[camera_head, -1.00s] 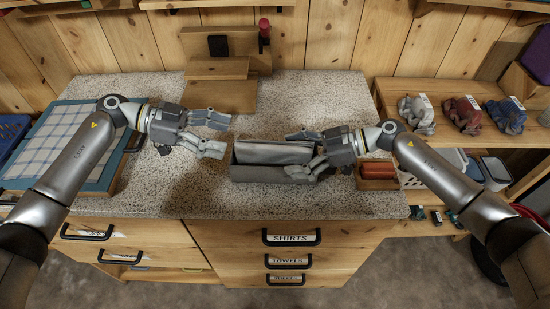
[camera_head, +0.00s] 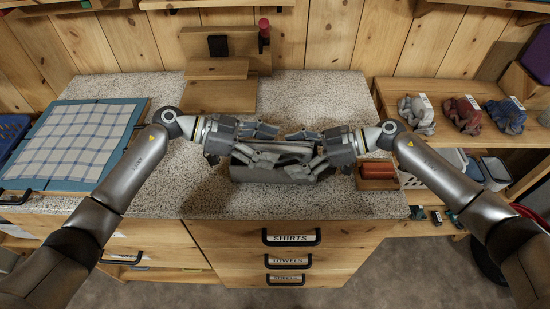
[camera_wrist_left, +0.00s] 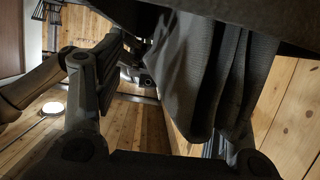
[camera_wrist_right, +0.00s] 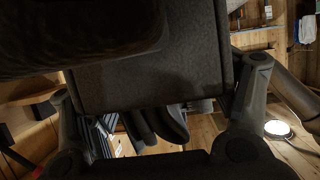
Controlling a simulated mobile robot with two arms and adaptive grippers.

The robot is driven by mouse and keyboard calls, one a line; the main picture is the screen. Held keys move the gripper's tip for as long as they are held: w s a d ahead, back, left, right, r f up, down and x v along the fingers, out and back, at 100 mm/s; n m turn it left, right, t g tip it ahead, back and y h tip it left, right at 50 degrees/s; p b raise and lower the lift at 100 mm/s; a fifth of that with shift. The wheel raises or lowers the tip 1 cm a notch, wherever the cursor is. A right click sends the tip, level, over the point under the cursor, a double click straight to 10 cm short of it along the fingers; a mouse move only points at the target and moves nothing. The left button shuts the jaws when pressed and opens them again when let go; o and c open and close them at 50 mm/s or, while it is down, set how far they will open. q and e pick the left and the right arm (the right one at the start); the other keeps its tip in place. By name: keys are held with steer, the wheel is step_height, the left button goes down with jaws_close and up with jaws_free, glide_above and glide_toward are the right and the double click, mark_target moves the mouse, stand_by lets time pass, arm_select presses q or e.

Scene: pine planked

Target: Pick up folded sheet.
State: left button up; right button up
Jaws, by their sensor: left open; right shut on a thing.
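The grey folded sheet (camera_head: 256,174) sits at the front middle of the speckled countertop. My right gripper (camera_head: 304,153) is shut on the sheet's right end. My left gripper (camera_head: 266,146) is open at the sheet's left end, with its fingers reaching over the sheet toward the right gripper. In the left wrist view, folds of grey cloth (camera_wrist_left: 205,85) hang close to the fingers. In the right wrist view, the cloth (camera_wrist_right: 150,82) fills the space between the fingers. The fingers and wrists hide parts of the sheet.
A blue-edged board with checked cloth (camera_head: 75,145) lies at the left of the countertop (camera_head: 320,95). A wooden stand (camera_head: 222,90) is at the back. A red item in a wooden tray (camera_head: 377,170) is close to my right wrist. Labelled drawers are below.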

arm_select(q)
jaws_close()
arm_select(e)
steer(key=shift+f, duration=0.1)
arm_select(q)
steer(key=shift+r, duration=0.1)
steer(key=shift+r, duration=0.15)
stand_by(0.3)
step_height(320, 180, up, 18)
arm_select(e)
steer(key=shift+f, duration=0.1)
stand_by(0.3)
steer(key=o, duration=1.1)
steer(key=shift+w, duration=0.1)
arm_select(q)
steer(key=shift+w+f, duration=0.15)
steer(key=shift+f, duration=0.05)
